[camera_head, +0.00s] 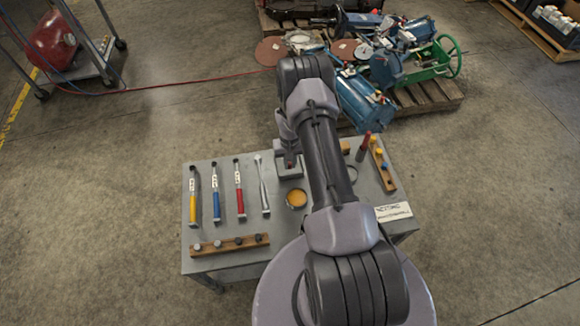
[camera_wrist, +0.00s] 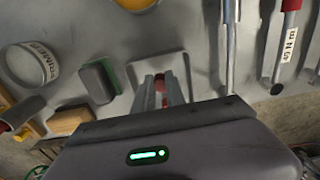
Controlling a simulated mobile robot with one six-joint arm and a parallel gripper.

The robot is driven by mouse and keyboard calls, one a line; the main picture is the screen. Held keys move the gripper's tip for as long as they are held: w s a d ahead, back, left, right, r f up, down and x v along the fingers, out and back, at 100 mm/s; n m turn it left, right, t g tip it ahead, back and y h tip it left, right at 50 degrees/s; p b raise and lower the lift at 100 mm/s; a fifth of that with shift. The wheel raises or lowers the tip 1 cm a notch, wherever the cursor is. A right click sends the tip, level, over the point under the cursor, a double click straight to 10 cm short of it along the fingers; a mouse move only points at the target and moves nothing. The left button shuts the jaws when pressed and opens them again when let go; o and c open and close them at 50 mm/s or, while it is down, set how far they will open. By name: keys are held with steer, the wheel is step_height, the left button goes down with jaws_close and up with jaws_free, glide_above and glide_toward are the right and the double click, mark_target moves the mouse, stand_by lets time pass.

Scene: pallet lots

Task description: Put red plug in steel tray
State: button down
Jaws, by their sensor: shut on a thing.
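My gripper (camera_wrist: 160,90) is shut on the red plug (camera_wrist: 160,84), seen between the fingers in the wrist view. The steel tray (camera_wrist: 184,66) is a shallow grey square on the table, and the fingers and plug are over it. I cannot tell whether the plug touches the tray floor.
Upright-laid tools with yellow, blue, red and silver handles (camera_head: 240,195) lie left of the tray. A wooden rack (camera_head: 228,246) is at the near left. A yellow-filled dish (camera_head: 296,198) is close to the tray.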

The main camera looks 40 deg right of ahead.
steer(key=shift+f, duration=0.9)
steer(key=shift+r, duration=0.25)
steer(key=shift+f, duration=0.15)
steer(key=c, duration=1.4)
jaws_free()
